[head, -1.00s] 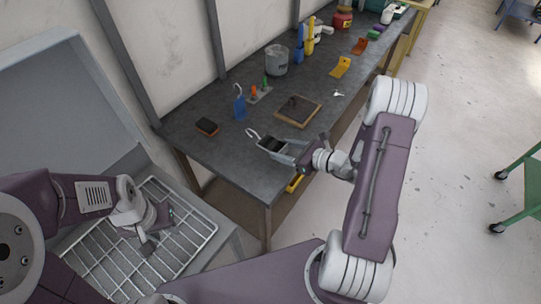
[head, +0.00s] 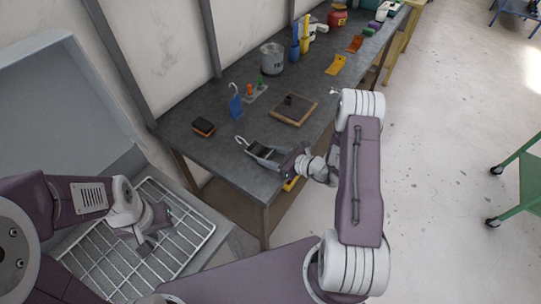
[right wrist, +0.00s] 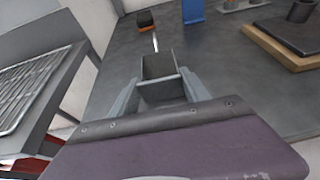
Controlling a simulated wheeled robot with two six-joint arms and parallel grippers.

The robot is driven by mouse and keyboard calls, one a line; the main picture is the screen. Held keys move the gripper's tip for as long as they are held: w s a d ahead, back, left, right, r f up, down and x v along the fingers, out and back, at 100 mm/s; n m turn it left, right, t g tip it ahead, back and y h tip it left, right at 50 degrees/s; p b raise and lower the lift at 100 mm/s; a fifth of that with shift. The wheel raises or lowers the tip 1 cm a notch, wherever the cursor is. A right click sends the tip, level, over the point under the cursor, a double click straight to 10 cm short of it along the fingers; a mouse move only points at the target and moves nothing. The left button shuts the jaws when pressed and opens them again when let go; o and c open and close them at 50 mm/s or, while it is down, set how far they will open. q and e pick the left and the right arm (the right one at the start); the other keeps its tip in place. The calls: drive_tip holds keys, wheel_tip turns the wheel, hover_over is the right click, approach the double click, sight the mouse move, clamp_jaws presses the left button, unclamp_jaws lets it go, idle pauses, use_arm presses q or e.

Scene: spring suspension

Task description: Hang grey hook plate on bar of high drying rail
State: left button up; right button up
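The grey hook plate (head: 259,150) is between the fingers of my right gripper (head: 268,153), above the near end of the dark workbench. Its pale hook (head: 240,140) points away from the gripper, to the left. In the right wrist view the grey plate (right wrist: 160,66) sits between the two grey fingers (right wrist: 158,88), with the hook beyond it. My left gripper (head: 146,240) is low over a wire rack at the left; its opening is unclear. I cannot make out a high drying rail or its bar in these frames.
The wire rack (head: 110,262) lies in a grey basin. On the workbench (head: 215,155) are a black and orange brush (head: 203,127), a blue hook plate (head: 236,107), a wooden board (head: 294,110) and a grey can (head: 271,58). Open floor lies right; a green cart (head: 525,180) stands there.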

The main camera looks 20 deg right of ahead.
drive_tip(key=o, duration=0.4)
